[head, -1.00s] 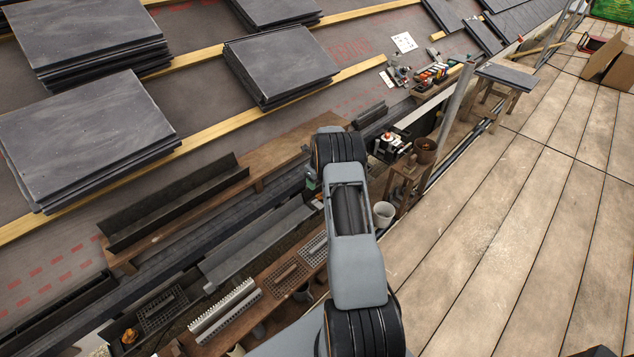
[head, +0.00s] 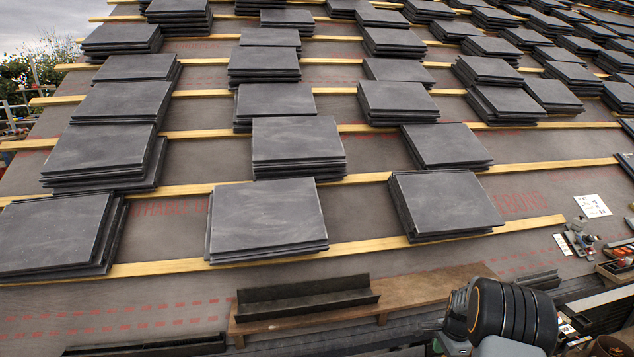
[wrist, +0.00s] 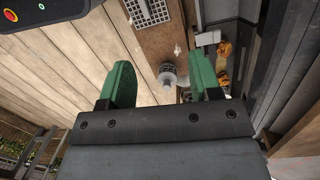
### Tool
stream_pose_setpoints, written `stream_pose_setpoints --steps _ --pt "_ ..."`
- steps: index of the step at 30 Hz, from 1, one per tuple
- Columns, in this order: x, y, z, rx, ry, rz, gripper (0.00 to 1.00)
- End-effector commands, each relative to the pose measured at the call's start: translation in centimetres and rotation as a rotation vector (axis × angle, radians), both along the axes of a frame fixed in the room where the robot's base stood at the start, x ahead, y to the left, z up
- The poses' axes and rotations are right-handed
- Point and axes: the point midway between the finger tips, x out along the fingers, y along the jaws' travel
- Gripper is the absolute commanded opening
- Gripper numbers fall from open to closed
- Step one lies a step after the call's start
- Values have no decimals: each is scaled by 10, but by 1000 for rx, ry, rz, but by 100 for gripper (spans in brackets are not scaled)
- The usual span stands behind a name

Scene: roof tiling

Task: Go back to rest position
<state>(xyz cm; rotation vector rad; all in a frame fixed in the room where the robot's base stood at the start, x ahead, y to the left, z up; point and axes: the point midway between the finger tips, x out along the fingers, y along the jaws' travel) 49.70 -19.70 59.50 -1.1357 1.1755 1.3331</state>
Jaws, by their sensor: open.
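My gripper (wrist: 160,88) shows in the wrist view with its two green fingers apart and nothing between them. Beyond the fingers are a wooden board (wrist: 150,42) and a small grey round item (wrist: 168,75), both below and apart from the fingertips. In the head view only part of my arm shows at the bottom right; the gripper itself is out of that view.
Stacks of slate tiles (head: 265,215) lie on wooden battens (head: 350,242) across the roof. A dark channel piece (head: 305,298) sits on a brown plank (head: 420,290) at the eave. Tools (head: 580,240) lie at the right. Plank decking (wrist: 55,75) shows in the wrist view.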

Motion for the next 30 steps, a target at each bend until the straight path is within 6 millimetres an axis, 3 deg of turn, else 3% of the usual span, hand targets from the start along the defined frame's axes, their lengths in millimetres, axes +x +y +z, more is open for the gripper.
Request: stream_pose_setpoints --steps 1,3,9,12,18,21,27,30 --pt "-11 19 52 5 -18 184 57" --pt "-29 42 99 14 -35 429 57" --pt "-88 104 218 3 -95 992 57" --pt "-120 130 267 -21 -129 1201 57" --pt "-172 168 343 -103 -210 1421 57" --pt "-187 179 371 -150 -259 1460 57" --pt "-194 194 419 -237 -361 1510 57" --pt "-195 198 430 -253 -384 1523 57"
